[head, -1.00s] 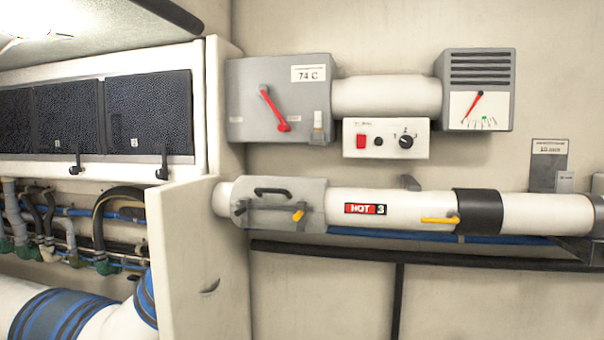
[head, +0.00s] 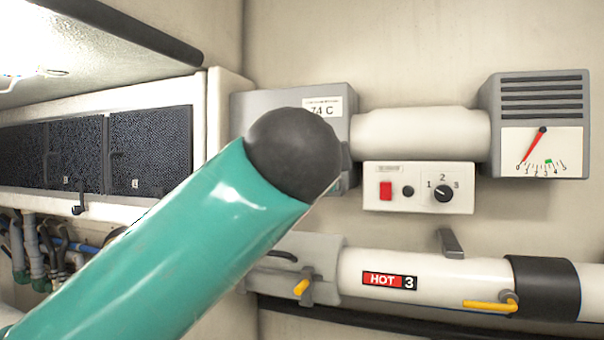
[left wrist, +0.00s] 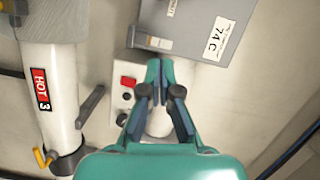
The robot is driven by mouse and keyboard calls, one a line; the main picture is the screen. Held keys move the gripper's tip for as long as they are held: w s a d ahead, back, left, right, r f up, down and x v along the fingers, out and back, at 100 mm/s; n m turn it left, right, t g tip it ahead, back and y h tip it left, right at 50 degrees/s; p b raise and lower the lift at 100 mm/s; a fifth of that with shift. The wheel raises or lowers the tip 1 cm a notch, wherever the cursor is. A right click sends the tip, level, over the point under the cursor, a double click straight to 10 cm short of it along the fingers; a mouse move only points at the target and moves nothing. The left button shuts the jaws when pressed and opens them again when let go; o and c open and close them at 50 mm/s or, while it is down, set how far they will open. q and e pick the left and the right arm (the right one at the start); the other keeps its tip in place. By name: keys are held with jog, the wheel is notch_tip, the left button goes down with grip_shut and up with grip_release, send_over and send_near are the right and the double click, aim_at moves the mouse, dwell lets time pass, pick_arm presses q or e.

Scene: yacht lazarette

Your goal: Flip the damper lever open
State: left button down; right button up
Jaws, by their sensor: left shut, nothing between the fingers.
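The grey damper box (head: 290,97) with the 74 C label is on the wall in the head view. The box (left wrist: 190,42) also shows at the top of the left wrist view, where no red lever is visible. My left gripper (left wrist: 160,65) is shut and empty, in front of the white duct beside the box; contact cannot be told. Its fingers are not seen in the head view. My right gripper is in neither view.
A switch panel (head: 418,188) with a red switch and knob sits under the white duct (head: 420,134). A gauge unit (head: 538,125) is at right. The HOT 3 pipe (head: 440,275) runs below with a yellow handle (head: 490,304). A grey tab (head: 450,243) stands above the pipe.

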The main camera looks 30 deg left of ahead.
pick_arm(q)
jog(key=shift+w, duration=0.1)
jog(key=w+a+f+p, duration=0.1)
jog(key=w+a+p, duration=0.3)
jog(key=w+a, duration=0.4)
jog(key=shift+a+f, duration=0.2)
dwell(0.3)
